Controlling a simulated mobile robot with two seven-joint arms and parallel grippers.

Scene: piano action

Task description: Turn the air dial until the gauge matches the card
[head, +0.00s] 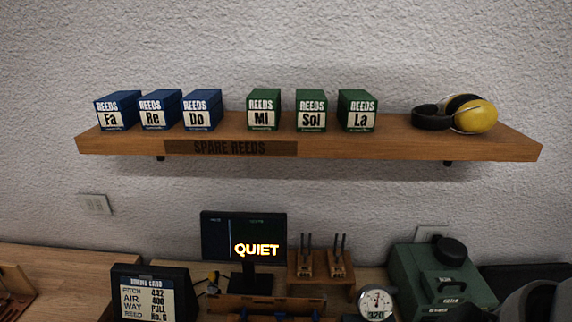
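A round white-faced gauge (376,301) stands at the bottom of the head view, right of centre. A small plate at its foot seems to read 320; its needle is too small to read well. The card (146,297) stands in a dark frame at the lower left. A green machine (440,280) stands right of the gauge with a black round knob (449,250) on top. I cannot tell whether this knob is the air dial. Neither gripper is in view.
A monitor (244,238) showing QUIET stands on the bench, with a wooden tool holder (320,272) beside it. Above, a wall shelf (390,145) carries blue and green reed boxes (264,108) and yellow ear defenders (470,115). A dark grey rounded shape fills the lower right corner.

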